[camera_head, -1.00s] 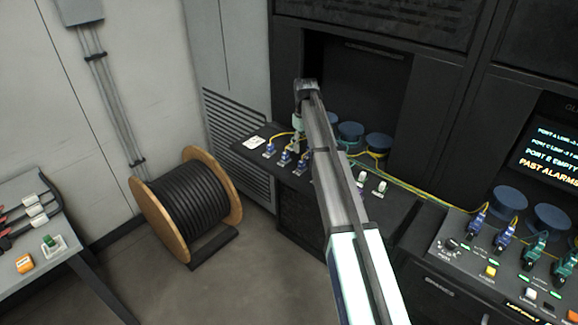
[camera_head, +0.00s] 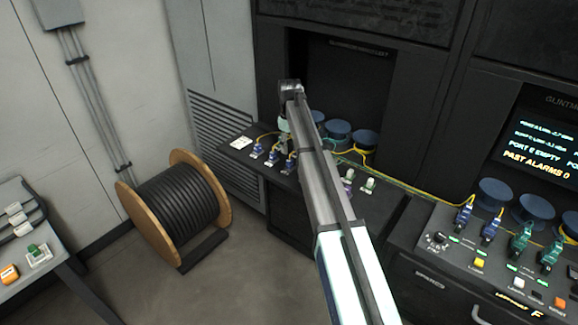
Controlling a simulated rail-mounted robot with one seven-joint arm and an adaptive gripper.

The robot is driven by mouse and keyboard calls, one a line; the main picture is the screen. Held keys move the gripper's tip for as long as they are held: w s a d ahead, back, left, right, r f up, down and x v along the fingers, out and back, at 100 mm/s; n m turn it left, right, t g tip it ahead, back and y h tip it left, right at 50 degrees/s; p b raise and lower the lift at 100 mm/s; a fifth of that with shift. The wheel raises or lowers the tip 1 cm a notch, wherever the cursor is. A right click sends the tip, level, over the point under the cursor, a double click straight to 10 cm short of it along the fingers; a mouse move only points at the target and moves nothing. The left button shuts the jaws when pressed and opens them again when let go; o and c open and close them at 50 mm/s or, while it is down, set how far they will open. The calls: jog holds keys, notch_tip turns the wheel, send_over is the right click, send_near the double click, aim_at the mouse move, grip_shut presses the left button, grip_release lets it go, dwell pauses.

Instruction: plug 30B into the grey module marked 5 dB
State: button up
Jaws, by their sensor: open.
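My gripper (camera_head: 288,142) hangs from the wrist at the far end of my arm, over the row of plugs on the dark shelf. It is open, small in view and partly hidden by the arm. Blue plugs with yellow cables (camera_head: 257,151) stand on this shelf, left of and beneath the gripper. Two pale upright connectors (camera_head: 369,185) stand to the right of the arm. I cannot read any label, so I cannot tell which plug is 30B or which piece is the grey 5 dB module.
Round blue caps or coils (camera_head: 338,131) lie at the recess behind the shelf (camera_head: 385,207). A sloped console (camera_head: 455,253) with blue and green plugs stands at right, below a lit screen (camera_head: 540,140). A cable drum (camera_head: 175,209) is on the floor; a side table (camera_head: 50,262) is at left.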

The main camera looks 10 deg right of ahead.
aim_at(290, 160)
jog(key=shift+f+b, duration=1.45)
jog(key=shift+f, duration=2.65)
grip_shut()
jog(key=shift+r+p, duration=0.1)
jog(key=shift+p, duration=0.2)
jog(key=shift+r+p, duration=1.5)
jog(key=shift+r, duration=1.45)
